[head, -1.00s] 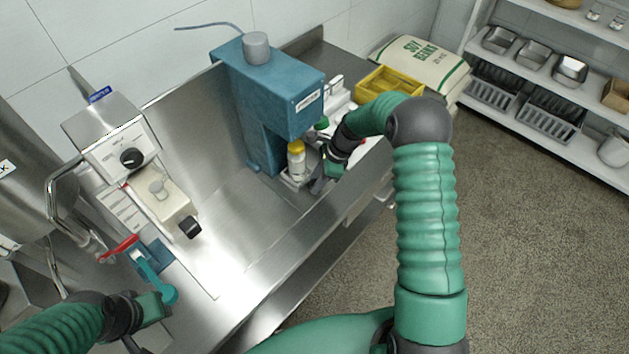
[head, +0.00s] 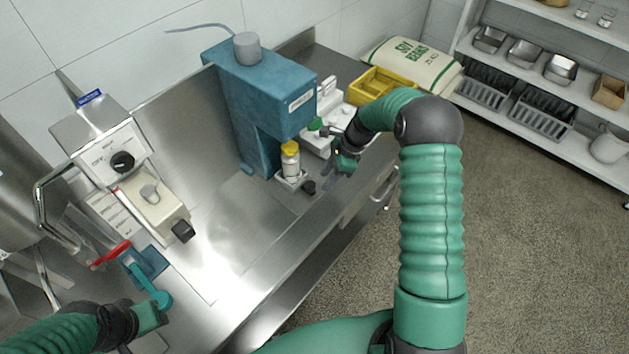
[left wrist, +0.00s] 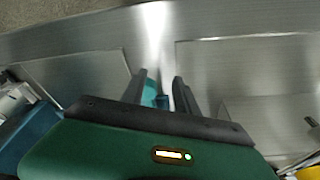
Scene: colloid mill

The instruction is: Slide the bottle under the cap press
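The bottle (head: 290,163), pale with a yellow cap, stands upright in a small tray (head: 281,183) with a black knob (head: 309,187) at its front right. The blue cap press (head: 262,95) rises behind it; the cap shows just below the lower front edge of the press head. I cannot tell how well they line up. My right gripper (head: 340,165) is right of the bottle, apart from it and the knob; its fingers are too small to judge. My left gripper (left wrist: 162,88) is open, with a teal handle (head: 153,287) showing beyond its fingers in the left wrist view.
A white device (head: 318,140) stands just right of the press, with a yellow crate (head: 380,86) and soy bean sack (head: 412,66) behind. A machine with a black dial (head: 122,162) stands left. The steel counter (head: 225,225) between is clear.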

